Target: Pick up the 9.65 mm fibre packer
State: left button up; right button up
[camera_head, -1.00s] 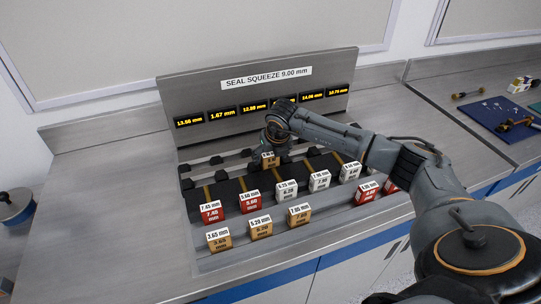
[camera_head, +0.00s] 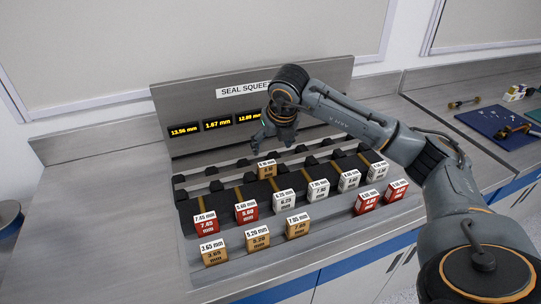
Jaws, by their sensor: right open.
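A tan block (camera_head: 267,169) stands alone in a back slot of the stepped rack; its small label is too blurred to read, so I cannot confirm it is the 9.65 mm packer. My right gripper (camera_head: 272,141) is open and empty just above and behind this block, with a small gap visible. Tan blocks also stand in the front row: one reading about 3.65 mm (camera_head: 213,252), one 5.20 mm (camera_head: 258,238) and one 7.05 mm (camera_head: 298,225). My left gripper is out of view.
Behind the rack a panel (camera_head: 213,92) carries yellow readouts; my arm hides some. Bare counter (camera_head: 110,215) lies left. A blue mat with tools (camera_head: 495,122) lies far right.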

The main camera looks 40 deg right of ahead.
aim_at(396, 191)
jog(key=z, duration=1.4)
